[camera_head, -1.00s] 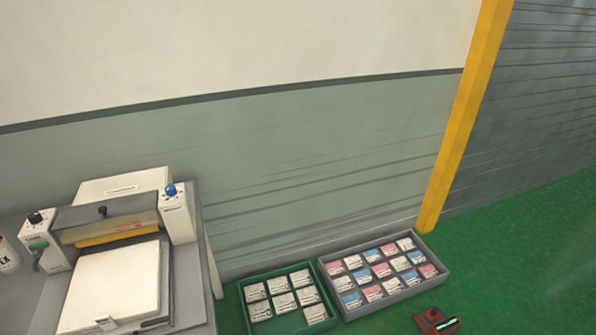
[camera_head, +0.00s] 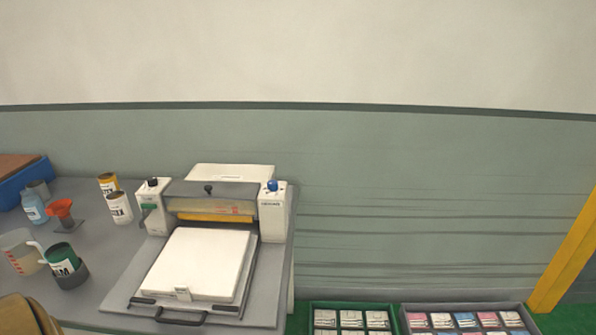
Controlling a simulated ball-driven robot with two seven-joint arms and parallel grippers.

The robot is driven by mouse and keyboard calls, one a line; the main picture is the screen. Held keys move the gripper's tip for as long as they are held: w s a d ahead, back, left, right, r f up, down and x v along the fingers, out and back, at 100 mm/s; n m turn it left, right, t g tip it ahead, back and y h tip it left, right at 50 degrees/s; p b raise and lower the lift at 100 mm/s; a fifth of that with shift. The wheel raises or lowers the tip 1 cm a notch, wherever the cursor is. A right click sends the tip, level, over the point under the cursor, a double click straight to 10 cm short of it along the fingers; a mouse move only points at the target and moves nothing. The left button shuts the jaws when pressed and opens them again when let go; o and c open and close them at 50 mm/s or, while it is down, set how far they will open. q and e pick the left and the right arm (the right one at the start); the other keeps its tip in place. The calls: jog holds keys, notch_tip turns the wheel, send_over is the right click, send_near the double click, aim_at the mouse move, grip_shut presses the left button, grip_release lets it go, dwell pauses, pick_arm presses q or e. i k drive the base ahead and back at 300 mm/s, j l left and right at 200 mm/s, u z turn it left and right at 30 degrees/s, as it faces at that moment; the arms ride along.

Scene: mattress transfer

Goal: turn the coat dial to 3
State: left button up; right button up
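A white coating machine (camera_head: 210,240) stands on the grey table, with a flat white bed in front and a yellow strip under its grey bar. A blue knob (camera_head: 272,185) tops its right housing. A black knob (camera_head: 152,182) tops its left housing, above a green lever or switch (camera_head: 148,206). Another small black knob (camera_head: 208,189) sits on the middle of the bar. The labels are too small to read, so I cannot tell which knob is the coat dial or its setting.
On the grey table (camera_head: 100,245), left of the machine, stand several cans, a blue bottle (camera_head: 32,207), an orange funnel-like piece (camera_head: 60,208), a measuring jug (camera_head: 20,252) and a blue bin (camera_head: 25,180). A green tray (camera_head: 312,306) and a grey tray (camera_head: 408,306) hold packets at right.

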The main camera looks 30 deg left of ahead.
aim_at(151, 181)
jog(key=u, duration=1.65)
jog(key=j+z, duration=0.1)
jog(key=z, duration=0.35)
jog(key=j+z, duration=0.15)
jog(key=z, duration=0.3)
jog(key=j+z, duration=0.3)
jog(key=j, duration=0.2)
jog(key=k+j+z, duration=0.15)
jog(key=j+z, duration=0.15)
jog(key=j, duration=0.15)
jog(key=k+j+z, duration=0.15)
jog(key=j+z, duration=0.15)
jog(key=j, duration=0.15)
